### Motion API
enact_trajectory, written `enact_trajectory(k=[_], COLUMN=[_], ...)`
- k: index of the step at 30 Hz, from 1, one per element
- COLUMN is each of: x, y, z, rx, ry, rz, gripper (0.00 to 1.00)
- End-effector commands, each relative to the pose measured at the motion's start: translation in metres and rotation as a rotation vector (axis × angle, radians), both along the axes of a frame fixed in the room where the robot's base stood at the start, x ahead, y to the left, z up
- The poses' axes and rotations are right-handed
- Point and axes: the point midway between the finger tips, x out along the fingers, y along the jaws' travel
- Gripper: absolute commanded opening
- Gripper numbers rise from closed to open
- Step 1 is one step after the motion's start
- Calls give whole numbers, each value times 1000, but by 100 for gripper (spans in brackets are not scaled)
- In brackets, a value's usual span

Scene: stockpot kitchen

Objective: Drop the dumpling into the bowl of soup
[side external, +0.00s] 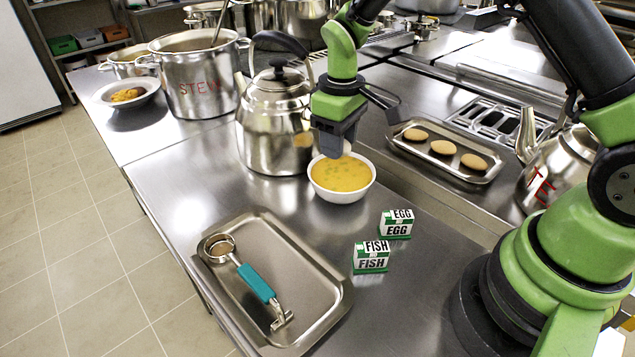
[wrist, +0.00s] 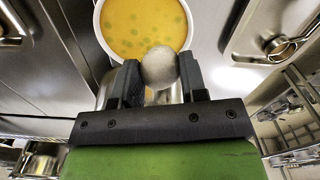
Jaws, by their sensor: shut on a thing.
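The dumpling (wrist: 159,68) is a pale, round ball between my gripper's fingers in the wrist view. My gripper (wrist: 158,82) is shut on it. The bowl of soup (side external: 342,187) is white with yellow-orange soup and green bits. It also shows in the wrist view (wrist: 138,25), where the dumpling overlaps the bowl's near edge. In the side view my gripper (side external: 338,148) is over the back left part of the bowl, and the dumpling is hidden there. I cannot tell the exact height above the soup.
A steel kettle (side external: 272,125) stands close behind and left of the bowl. Signs reading EGG (side external: 396,224) and FISH (side external: 371,257) stand in front. A tray (side external: 325,285) holds a teal-handled strainer (side external: 255,283). Another tray (side external: 470,174) holds round patties. A large pot (side external: 180,85) stands at the back left.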

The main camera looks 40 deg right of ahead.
Motion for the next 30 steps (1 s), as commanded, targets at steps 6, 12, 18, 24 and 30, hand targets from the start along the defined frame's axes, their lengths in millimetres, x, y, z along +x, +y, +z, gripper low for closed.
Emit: enact_trajectory(k=[6, 12, 18, 24, 30], x=[8, 7, 7, 8, 8], y=[-37, -40, -39, -39, -39], z=[1, -16, -40, -55, -58], rx=[1, 1, 1, 1, 0], ry=[0, 4, 3, 0, -2], rz=[-1, 3, 3, 1, 1], gripper=[17, 17, 17, 17, 17])
